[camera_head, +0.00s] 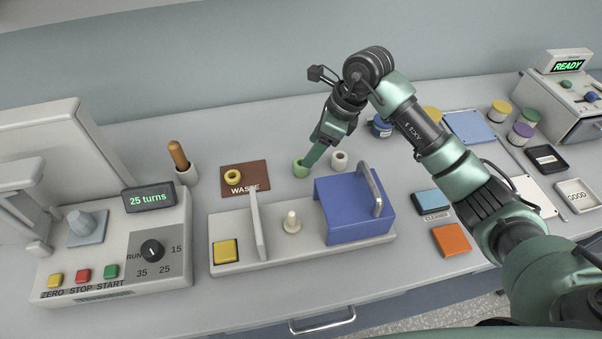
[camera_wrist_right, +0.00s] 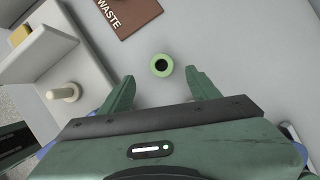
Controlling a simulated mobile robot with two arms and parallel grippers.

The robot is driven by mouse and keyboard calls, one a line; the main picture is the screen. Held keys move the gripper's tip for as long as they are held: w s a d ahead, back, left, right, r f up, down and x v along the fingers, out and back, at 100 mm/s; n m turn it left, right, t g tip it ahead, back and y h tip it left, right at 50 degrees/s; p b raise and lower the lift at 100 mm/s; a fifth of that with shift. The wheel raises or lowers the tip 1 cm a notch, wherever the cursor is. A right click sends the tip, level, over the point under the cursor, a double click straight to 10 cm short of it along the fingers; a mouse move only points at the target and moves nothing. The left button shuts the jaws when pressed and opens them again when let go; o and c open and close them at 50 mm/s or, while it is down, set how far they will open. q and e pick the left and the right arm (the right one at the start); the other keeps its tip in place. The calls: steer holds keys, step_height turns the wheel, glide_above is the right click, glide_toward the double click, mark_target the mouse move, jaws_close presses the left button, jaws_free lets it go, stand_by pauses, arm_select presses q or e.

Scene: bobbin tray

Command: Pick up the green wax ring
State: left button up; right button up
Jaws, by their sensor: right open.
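The green wax ring (camera_head: 300,168) stands on the bench behind the blue block, between the waste mat and a white ring. In the right wrist view the green ring (camera_wrist_right: 161,65) lies a little beyond the fingertips, roughly midway between them, with its dark hole facing the camera. My right gripper (camera_wrist_right: 163,84) is open and empty, with one finger to each side of the ring's line. In the head view the right gripper (camera_head: 312,160) comes down close beside the ring and partly covers it. My left gripper is in neither view.
A white ring (camera_head: 339,160) stands just right of the green one. The brown waste mat (camera_head: 258,188) holds a yellow ring (camera_head: 232,177). In front is a pale fixture (camera_head: 288,255) with an upright plate, a peg (camera_head: 292,222) and a blue block (camera_head: 345,212).

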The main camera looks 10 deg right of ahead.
mark_target(301, 167)
steer(key=shift+p+x, duration=0.65)
steer(key=shift+x, duration=0.9)
steer(key=p+x, duration=0.1)
steer(key=x, duration=0.3)
steer(key=shift+w+a+f+p, duration=0.1)
steer(key=shift+w+f+p, duration=0.15)
steer(key=shift+p, duration=0.15)
steer(key=shift+f, duration=0.25)
jaws_close()
